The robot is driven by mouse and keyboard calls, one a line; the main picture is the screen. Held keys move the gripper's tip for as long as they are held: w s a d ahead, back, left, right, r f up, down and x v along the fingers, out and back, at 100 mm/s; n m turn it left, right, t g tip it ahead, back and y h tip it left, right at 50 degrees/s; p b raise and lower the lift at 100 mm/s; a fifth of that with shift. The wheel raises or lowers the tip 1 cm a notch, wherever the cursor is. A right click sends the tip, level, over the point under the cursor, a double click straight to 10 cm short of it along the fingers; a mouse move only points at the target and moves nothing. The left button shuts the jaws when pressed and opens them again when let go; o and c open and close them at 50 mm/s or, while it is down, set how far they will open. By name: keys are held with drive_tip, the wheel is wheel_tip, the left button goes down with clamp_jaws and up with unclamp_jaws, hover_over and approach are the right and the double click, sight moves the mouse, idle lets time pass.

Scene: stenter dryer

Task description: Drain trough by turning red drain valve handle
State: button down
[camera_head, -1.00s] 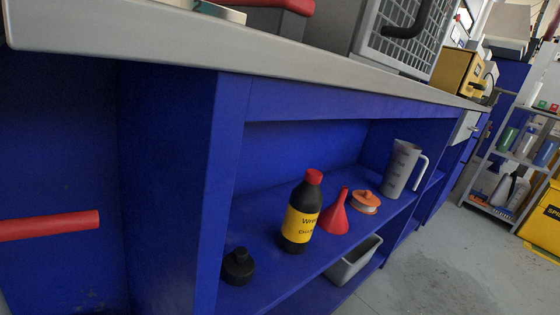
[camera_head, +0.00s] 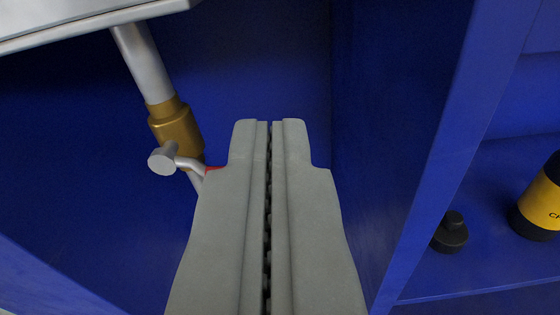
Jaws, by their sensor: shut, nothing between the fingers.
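The drain valve is a brass body (camera_head: 176,127) on a grey vertical pipe (camera_head: 140,60), under the trough's edge (camera_head: 90,22) at the upper left. A grey stem (camera_head: 163,158) sticks out from it, with a bent grey lever running right and down. A small bit of the red handle (camera_head: 213,169) shows at the left side of my gripper; the rest is hidden behind the gripper. My gripper (camera_head: 269,124) fills the middle of the view, its two grey fingers shut with nothing between them. I cannot tell whether it touches the handle.
A blue upright panel (camera_head: 440,120) stands close on the right. Beyond it, a blue shelf (camera_head: 460,281) holds a black-and-yellow bottle (camera_head: 540,205) and a small black container (camera_head: 450,234). A blue back wall (camera_head: 270,50) lies behind the valve.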

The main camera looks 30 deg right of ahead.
drive_tip(key=shift+w+d+f, duration=0.35)
drive_tip(key=shift+w+f, duration=0.3)
drive_tip(key=shift+f, duration=0.05)
drive_tip(key=shift+w+d+f, duration=0.3)
drive_tip(key=shift+w+f, duration=0.3)
drive_tip(key=shift+f, duration=0.05)
drive_tip(key=shift+w+d+f, duration=0.35)
drive_tip(key=shift+w+f, duration=0.3)
drive_tip(key=shift+f, duration=0.05)
drive_tip(key=shift+f+m, duration=0.2)
drive_tip(key=shift+m, duration=0.1)
